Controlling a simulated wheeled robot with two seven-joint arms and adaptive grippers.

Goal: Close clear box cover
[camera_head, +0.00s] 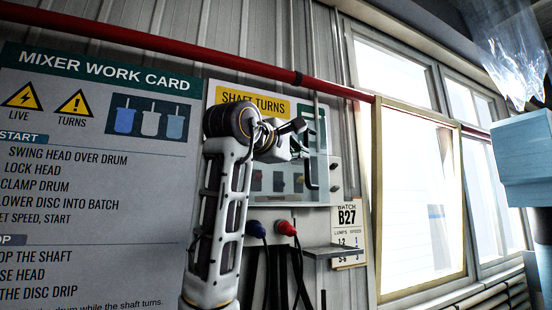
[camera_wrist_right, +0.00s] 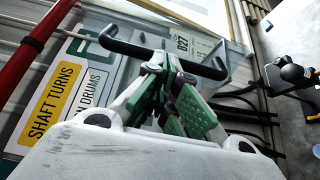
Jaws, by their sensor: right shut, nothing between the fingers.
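The clear box (camera_head: 322,168) is mounted on the ribbed wall, with small switches or buttons faintly visible through its see-through cover. A black bar handle (camera_head: 309,178) runs along it; in the right wrist view the handle (camera_wrist_right: 125,46) crosses behind the fingers. How far the cover stands open is hard to tell. My right gripper (camera_head: 303,150) is in front of the box, close to the handle. In the wrist view its green-padded fingers (camera_wrist_right: 168,68) are together and empty. Whether they touch the handle is unclear. My left gripper is out of view.
A red pipe (camera_head: 200,47) crosses the wall above. A grey shelf (camera_head: 334,251) juts out lower right. A bright framed window (camera_head: 420,195) is to the right.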

